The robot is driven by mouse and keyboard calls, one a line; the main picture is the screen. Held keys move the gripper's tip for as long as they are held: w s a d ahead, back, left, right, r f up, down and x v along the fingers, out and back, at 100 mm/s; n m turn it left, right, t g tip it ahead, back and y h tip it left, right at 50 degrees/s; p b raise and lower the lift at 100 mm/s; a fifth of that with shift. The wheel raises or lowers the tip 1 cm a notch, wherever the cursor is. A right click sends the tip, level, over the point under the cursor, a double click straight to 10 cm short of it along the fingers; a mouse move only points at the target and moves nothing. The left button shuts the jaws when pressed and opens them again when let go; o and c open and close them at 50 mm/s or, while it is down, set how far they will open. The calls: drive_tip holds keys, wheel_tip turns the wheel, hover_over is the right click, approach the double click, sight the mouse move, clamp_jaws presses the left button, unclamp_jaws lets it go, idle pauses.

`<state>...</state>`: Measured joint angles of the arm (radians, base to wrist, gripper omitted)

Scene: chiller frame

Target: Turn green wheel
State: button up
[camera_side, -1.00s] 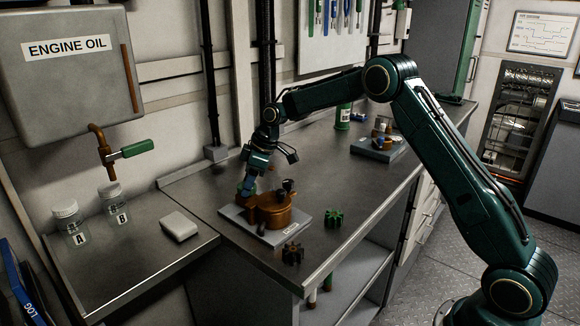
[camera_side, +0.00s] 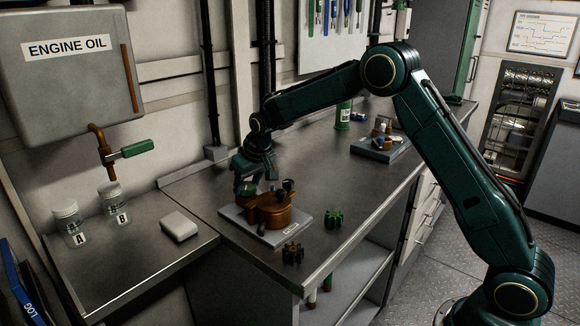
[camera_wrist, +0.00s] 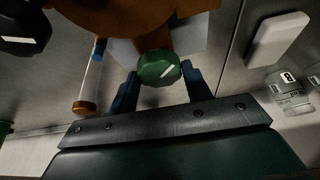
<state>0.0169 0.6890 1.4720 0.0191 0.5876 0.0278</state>
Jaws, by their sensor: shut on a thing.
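The green wheel (camera_wrist: 158,68) has a white line on its face and sits beside the copper-coloured housing (camera_side: 272,212). In the side view the wheel (camera_side: 248,188) is mostly covered by my gripper (camera_side: 244,178). In the wrist view my gripper's (camera_wrist: 161,86) two blue fingers stand on either side of the wheel, shut on it. The housing (camera_wrist: 115,15) shows at the top of the wrist view. It stands on a light grey plate (camera_side: 238,218) with a small label at its front. A black part sits on top of the housing.
A dark gear (camera_side: 292,253) and a green gear (camera_side: 333,218) lie in front and to the right of the plate. A white block (camera_side: 179,226) and jars A (camera_side: 69,223) and B (camera_side: 114,204) stand left.

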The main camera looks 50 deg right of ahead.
drive_tip(key=m+h, duration=0.1)
drive_tip(key=m, duration=0.3)
drive_tip(key=m+h, duration=0.1)
drive_tip(key=m, duration=0.1)
drive_tip(key=shift+w+a+m+g+h, duration=0.1)
drive_tip(key=shift+a+m+g+h, duration=0.2)
drive_tip(key=shift+g, duration=0.1)
drive_tip(key=m+g, duration=0.1)
drive_tip(key=m, duration=0.1)
drive_tip(key=m+h, duration=0.1)
drive_tip(key=m, duration=0.2)
drive_tip(key=shift+w+m+g, duration=0.1)
drive_tip(key=shift+m+g, duration=0.2)
drive_tip(key=shift+g, duration=0.1)
drive_tip(key=o, duration=1)
drive_tip(key=shift+c, duration=0.2)
drive_tip(key=shift+r, duration=0.15)
drive_tip(key=v, duration=1.1)
drive_tip(key=shift+a+r, duration=0.3)
drive_tip(key=shift+r, duration=0.05)
